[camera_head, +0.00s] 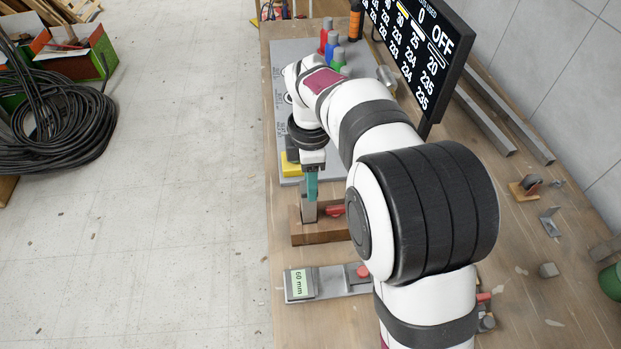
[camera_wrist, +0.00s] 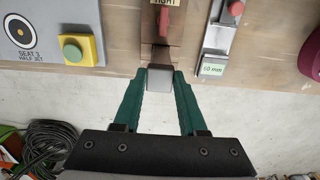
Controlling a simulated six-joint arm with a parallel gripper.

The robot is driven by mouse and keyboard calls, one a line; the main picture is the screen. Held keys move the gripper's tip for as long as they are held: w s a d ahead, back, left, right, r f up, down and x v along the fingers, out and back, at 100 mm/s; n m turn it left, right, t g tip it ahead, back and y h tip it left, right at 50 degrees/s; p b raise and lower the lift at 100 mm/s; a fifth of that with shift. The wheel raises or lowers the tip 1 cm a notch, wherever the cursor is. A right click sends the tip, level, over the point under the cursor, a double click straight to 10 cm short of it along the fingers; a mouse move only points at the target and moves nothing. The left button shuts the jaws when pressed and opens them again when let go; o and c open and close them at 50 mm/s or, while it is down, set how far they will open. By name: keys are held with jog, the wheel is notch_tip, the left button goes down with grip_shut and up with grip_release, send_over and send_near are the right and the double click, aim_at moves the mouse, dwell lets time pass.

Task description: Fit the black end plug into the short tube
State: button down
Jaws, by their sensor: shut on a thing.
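My gripper (camera_head: 311,186) points down at the wooden block (camera_head: 322,238) near the bench's left edge. Its green fingers (camera_wrist: 160,92) are closed on the sides of a grey square-ended metal piece (camera_wrist: 160,98), also seen in the head view (camera_head: 309,211). This piece stands at the wooden block, beside a red lever (camera_head: 334,210); the lever shows in the wrist view (camera_wrist: 165,22) by a label ending in "IGHT". I cannot make out the black end plug in either view. I cannot tell which part is the short tube; my arm covers much of the bench.
A yellow box with a green button (camera_wrist: 82,48) sits on the grey panel (camera_wrist: 30,10). A readout showing 60 mm (camera_head: 300,284) lies in front of the block. Red, blue and green-topped cylinders (camera_head: 332,46) stand at the back. A dark screen (camera_head: 425,60) stands behind my arm.

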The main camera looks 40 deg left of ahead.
jog(key=shift+f, duration=0.1)
jog(key=shift+c, duration=1.9)
grip_release()
notch_tip(320, 180, up, 16)
